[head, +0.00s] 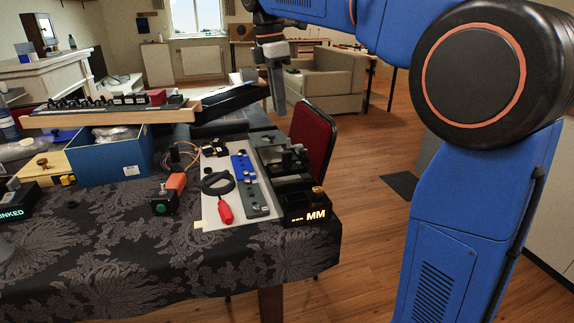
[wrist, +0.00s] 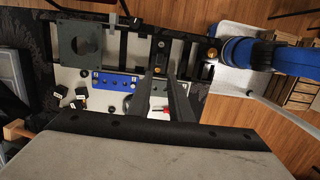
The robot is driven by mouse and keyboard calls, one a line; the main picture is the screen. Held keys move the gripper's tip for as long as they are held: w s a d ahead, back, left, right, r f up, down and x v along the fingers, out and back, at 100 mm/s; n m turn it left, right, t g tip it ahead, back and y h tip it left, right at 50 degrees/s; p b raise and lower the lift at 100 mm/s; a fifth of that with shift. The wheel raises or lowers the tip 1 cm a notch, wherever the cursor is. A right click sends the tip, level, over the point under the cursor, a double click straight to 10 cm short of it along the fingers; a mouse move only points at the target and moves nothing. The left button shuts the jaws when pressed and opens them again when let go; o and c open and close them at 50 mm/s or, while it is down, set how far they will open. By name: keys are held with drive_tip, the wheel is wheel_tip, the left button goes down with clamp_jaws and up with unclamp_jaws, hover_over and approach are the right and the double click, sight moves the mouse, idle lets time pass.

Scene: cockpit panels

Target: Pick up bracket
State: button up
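No part is labelled as the bracket, and I cannot tell for certain which one it is. Candidates are a blue flat part (head: 243,167) and a grey flat part (head: 256,199) on the white board (head: 212,223) on the table. In the wrist view the blue part (wrist: 112,82) lies left of my fingers, and a dark grey square plate with a round hole (wrist: 63,42) is at upper left. My gripper (head: 280,106) hangs above and beyond the board, pointing down. In the wrist view its fingers (wrist: 165,80) stand apart, with nothing held between them.
A blue bin (head: 108,160) is to the left. A red chair (head: 312,140) stands behind the table's right edge.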

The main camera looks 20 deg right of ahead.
sight(286, 152)
drive_tip(key=f, duration=0.5)
drive_tip(key=d+f, duration=0.1)
drive_tip(key=f, duration=0.5)
drive_tip(key=d+f, duration=0.1)
drive_tip(key=f, duration=0.4)
drive_tip(key=shift+d+f, duration=0.1)
drive_tip(key=shift+f, duration=0.05)
clamp_jaws()
